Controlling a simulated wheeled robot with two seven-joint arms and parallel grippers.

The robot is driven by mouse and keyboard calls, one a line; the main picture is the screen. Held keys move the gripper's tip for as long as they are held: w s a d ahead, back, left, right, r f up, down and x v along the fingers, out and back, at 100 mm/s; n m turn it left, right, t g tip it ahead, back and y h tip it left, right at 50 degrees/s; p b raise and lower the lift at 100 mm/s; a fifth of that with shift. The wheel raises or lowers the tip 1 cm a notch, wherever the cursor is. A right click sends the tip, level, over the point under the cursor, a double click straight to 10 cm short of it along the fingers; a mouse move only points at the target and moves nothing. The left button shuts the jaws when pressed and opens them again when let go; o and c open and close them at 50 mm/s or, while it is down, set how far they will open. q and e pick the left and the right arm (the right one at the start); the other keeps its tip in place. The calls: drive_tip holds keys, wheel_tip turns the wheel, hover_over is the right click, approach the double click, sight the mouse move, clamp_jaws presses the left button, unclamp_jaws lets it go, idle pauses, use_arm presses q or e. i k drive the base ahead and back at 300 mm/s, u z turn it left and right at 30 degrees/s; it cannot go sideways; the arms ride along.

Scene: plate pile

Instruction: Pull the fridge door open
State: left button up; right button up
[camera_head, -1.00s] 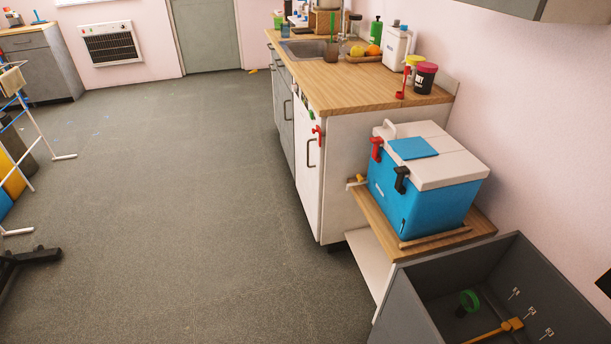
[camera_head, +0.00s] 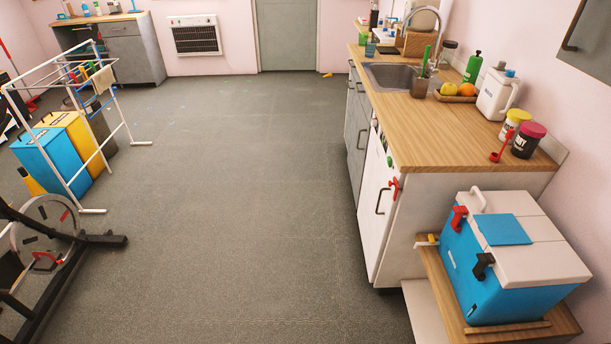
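A white door (camera_head: 375,209) with a dark vertical handle (camera_head: 380,201) is under the near end of the wooden counter. It looks like the fridge door, with small green and red items on its front, and it appears closed. I see it at a steep angle, so its front is foreshortened. Neither of my grippers shows in the head view.
A blue cooler box (camera_head: 488,280) with a white lid sits on a low wooden shelf (camera_head: 438,290) at right. At left are a drying rack (camera_head: 104,131), blue and yellow bins, and an exercise bike (camera_head: 50,245). The grey floor (camera_head: 250,210) between is clear.

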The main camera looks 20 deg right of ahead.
sight(376, 211)
drive_tip(key=u, duration=0.3)
drive_tip(key=i, duration=1.45)
drive_tip(key=z, duration=0.95)
drive_tip(key=i, duration=0.6)
drive_tip(key=z, duration=0.6)
